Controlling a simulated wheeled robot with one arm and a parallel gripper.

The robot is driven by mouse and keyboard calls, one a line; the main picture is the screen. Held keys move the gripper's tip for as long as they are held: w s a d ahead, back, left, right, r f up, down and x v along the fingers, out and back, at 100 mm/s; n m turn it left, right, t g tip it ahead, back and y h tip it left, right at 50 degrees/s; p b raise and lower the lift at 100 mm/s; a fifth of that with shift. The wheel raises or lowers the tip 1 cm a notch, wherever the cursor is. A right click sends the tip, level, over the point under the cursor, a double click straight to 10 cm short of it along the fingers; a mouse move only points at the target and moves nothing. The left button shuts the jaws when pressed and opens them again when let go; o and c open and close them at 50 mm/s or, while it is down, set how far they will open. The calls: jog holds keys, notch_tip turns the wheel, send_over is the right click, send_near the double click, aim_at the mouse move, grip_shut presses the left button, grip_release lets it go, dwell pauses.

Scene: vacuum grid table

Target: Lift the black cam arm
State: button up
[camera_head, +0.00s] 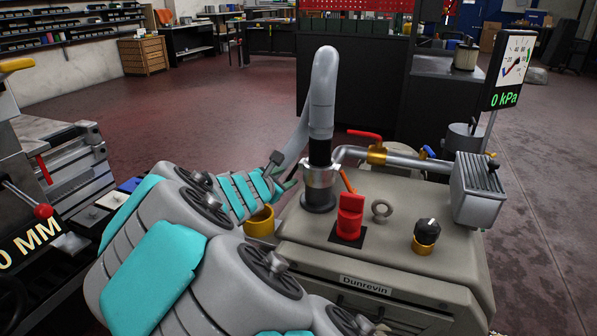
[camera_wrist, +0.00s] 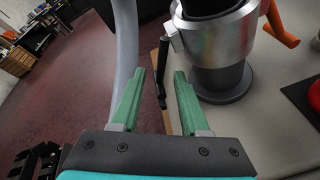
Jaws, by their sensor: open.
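The black cam arm (camera_wrist: 162,78) hangs down the near side of a silver coupling (camera_wrist: 215,45) in the wrist view. It appears between the two green fingertips of my open gripper (camera_wrist: 159,74); I cannot tell whether either finger touches it. In the head view my gripper (camera_head: 288,180) is just left of the silver coupling (camera_head: 320,183). The black arm is not clear there. An orange cam arm (camera_wrist: 279,25) sticks out on the coupling's other side and also shows in the head view (camera_head: 347,181).
A grey hose (camera_head: 322,85) rises from the coupling. A red switch (camera_head: 349,216), a metal ring (camera_head: 381,210) and a black knob (camera_head: 427,232) stand on the beige machine top (camera_head: 395,255). A pipe with a red-handled valve (camera_head: 376,152) runs right. The gauge (camera_head: 510,70) reads 0 kPa.

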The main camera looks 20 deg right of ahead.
aim_at(292, 174)
jog(key=shift+x, duration=3.6)
jog(key=shift+d, duration=0.1)
grip_shut()
